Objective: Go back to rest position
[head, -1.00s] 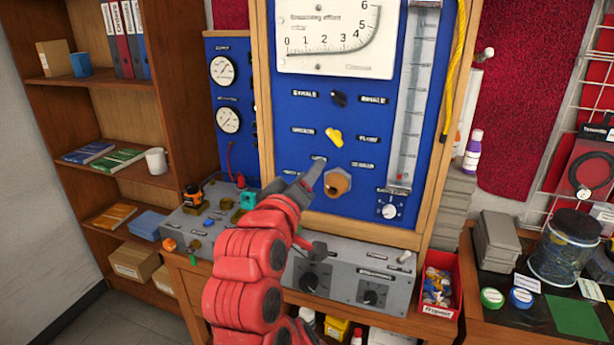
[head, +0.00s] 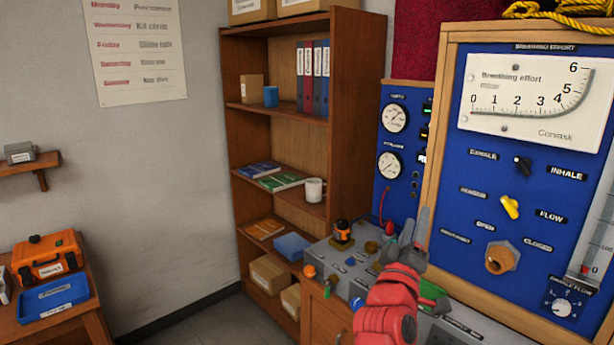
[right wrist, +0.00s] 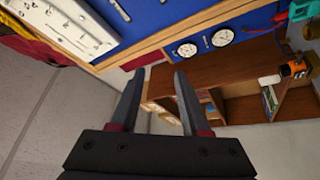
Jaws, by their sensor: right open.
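My right gripper (head: 417,232) is at the end of my red arm, over the grey bench box in front of the blue test panel (head: 545,225). In the right wrist view its two fingers (right wrist: 155,90) stand apart with nothing between them. The panel carries a breathing effort gauge (head: 535,95), a yellow knob (head: 510,207) and a brown port (head: 501,258) to the right of the gripper. I see no contact with the panel. My left gripper is in neither view.
A wooden shelf (head: 343,120) with binders and a white mug (head: 314,189) stands left of the panel. An orange case (head: 45,262) and blue tray (head: 52,298) lie on a table at far left. Floor between is clear.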

